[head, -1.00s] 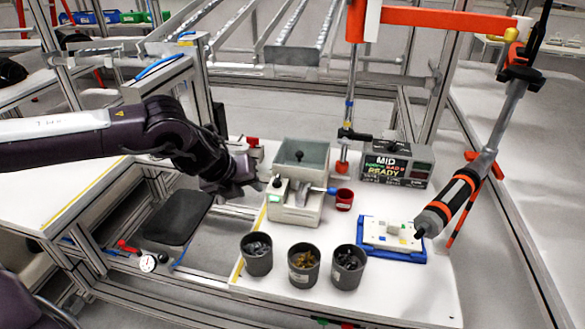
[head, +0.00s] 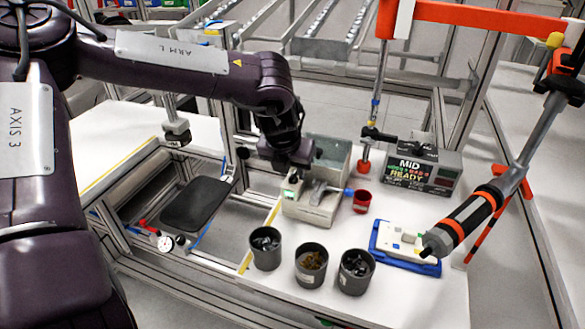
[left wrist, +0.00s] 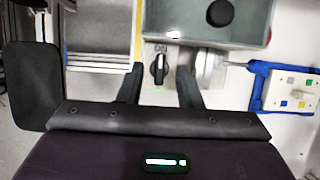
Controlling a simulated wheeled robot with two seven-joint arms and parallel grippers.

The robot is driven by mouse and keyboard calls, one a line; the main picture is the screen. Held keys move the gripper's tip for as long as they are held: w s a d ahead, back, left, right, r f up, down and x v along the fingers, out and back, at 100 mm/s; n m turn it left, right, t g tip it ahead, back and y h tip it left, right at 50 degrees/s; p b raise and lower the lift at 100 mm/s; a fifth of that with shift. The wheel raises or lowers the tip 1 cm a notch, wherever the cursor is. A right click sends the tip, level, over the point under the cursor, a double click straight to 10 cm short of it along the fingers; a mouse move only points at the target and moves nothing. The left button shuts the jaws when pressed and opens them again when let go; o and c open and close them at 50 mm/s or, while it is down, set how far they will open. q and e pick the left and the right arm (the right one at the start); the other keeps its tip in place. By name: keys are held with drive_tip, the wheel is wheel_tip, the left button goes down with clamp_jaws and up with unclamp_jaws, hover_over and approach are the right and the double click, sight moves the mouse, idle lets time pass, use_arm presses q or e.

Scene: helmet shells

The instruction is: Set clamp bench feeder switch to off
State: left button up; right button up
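The bench feeder (head: 312,212) is a beige box with a grey-green hopper (head: 336,160), standing on the white bench. A small green light shows on its left front. Its black rotary switch (left wrist: 158,70) shows in the left wrist view on the pale panel; its grip points roughly up and down there, and the small label above is too blurred to read. My left gripper (head: 292,172) is over the feeder's left side and hides the switch in the head view. In the left wrist view its two fingers are spread either side of the switch, empty. My right gripper is out of view.
Three dark cups (head: 311,264) of small parts stand in front of the feeder. A red cup (head: 362,201) and a blue-handled lever are at its right. A blue-framed tray (head: 405,262), a display box (head: 420,173) and a hanging orange-ringed tool (head: 470,220) are farther right.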

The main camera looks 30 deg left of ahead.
use_arm(q)
drive_tip(key=shift+f, duration=0.2)
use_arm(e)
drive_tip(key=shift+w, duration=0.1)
use_arm(q)
clamp_jaws()
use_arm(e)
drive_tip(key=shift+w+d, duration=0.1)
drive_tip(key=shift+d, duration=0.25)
